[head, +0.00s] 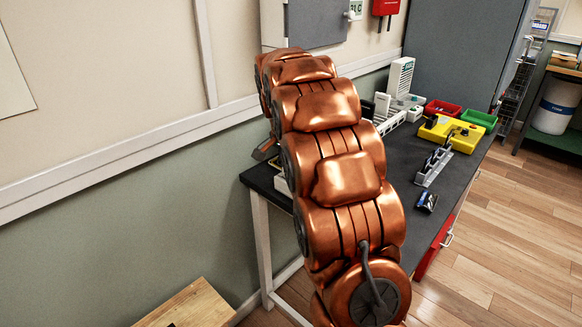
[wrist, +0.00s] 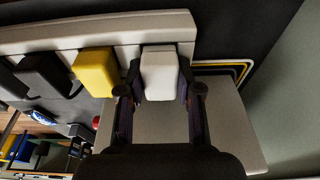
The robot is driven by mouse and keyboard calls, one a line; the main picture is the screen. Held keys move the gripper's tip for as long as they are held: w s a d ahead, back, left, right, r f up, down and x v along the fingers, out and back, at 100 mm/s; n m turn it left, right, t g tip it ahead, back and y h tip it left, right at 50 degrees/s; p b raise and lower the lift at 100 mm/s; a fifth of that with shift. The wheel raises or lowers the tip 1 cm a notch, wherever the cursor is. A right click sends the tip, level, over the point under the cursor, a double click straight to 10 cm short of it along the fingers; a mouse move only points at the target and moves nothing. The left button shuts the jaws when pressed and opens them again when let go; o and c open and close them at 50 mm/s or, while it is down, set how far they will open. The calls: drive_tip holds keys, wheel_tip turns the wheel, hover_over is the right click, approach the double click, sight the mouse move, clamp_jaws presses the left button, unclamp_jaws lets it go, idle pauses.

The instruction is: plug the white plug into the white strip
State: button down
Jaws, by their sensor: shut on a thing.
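In the wrist view the white plug (wrist: 159,72) is between the two dark fingers of my gripper (wrist: 158,92), which is shut on it. The plug's far end is at the pale white strip (wrist: 110,30), in line with a yellow plug (wrist: 96,70) and a black plug (wrist: 45,75) to its left. I cannot tell whether the white plug's pins are in a socket or only in front of it. In the head view my copper arm hides the gripper, the plug and most of the strip's surroundings.
A pale flat surface (wrist: 222,125) lies under the gripper. A wall stands close on the left.

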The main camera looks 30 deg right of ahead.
drive_tip(key=shift+f, duration=0.4)
drive_tip(key=c, duration=0.7)
unclamp_jaws()
drive_tip(key=shift+r, duration=0.1)
drive_tip(key=v, duration=1.2)
drive_tip(key=shift+a, duration=0.1)
